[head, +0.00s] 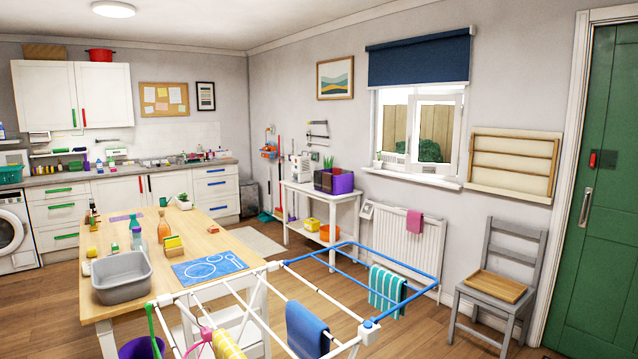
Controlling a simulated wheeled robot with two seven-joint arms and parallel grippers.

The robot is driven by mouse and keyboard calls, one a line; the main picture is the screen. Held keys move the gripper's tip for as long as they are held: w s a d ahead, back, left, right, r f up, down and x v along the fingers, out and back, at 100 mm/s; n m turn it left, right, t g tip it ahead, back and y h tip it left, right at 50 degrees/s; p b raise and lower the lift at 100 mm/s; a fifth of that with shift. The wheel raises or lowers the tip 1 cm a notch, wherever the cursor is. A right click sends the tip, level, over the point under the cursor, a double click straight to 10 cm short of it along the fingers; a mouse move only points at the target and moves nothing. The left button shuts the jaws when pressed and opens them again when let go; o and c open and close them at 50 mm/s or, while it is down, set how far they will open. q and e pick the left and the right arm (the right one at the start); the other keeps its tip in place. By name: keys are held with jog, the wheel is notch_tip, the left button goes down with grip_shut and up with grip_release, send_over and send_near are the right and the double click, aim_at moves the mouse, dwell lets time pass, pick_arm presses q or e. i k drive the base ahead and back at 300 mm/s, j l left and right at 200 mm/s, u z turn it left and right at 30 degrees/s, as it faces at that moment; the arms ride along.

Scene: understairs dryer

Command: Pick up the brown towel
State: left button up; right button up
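I do not see a brown towel in the head view. The drying rack (315,287) in the foreground holds a teal-and-white striped towel (386,291), a blue towel (307,330) and a yellow striped cloth (228,346) cut off by the bottom edge. A pink towel (414,223) hangs on the white radiator (396,246). Neither of my grippers is in view.
A wooden table (205,245) with a grey basin (122,278), bottles and a blue mat stands left. A grey chair (513,262) holding a wooden tray stands by the green door (598,200). Wooden floor (420,335) is clear between rack and chair.

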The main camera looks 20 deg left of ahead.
aim_at(326, 177)
jog(key=i+z, duration=0.95)
jog(key=i, duration=1.3)
jog(key=i+u, duration=0.2)
jog(key=i, duration=0.25)
jog(key=i+l+u, duration=0.25)
jog(key=i, duration=0.25)
jog(key=i+l+u, duration=0.2)
jog(key=i, duration=0.25)
jog(key=i+l+u, duration=0.25)
jog(key=i, duration=0.15)
jog(key=i+j+u, duration=0.3)
jog(key=i+u, duration=0.2)
jog(key=i+j+u, duration=0.1)
jog(key=i+u, duration=0.4)
jog(key=i+l+u, duration=0.1)
jog(key=i+u, duration=0.35)
jog(key=i, duration=0.15)
jog(key=i+l+u, duration=0.1)
jog(key=i+u, duration=0.2)
jog(key=i, duration=1.15)
jog(key=i+j+z, duration=0.15)
jog(key=i+z, duration=0.25)
jog(key=i, duration=0.2)
jog(key=i+j+z, duration=0.1)
jog(key=z, duration=0.35)
jog(key=i+j, duration=0.05)
jog(key=i, duration=0.05)
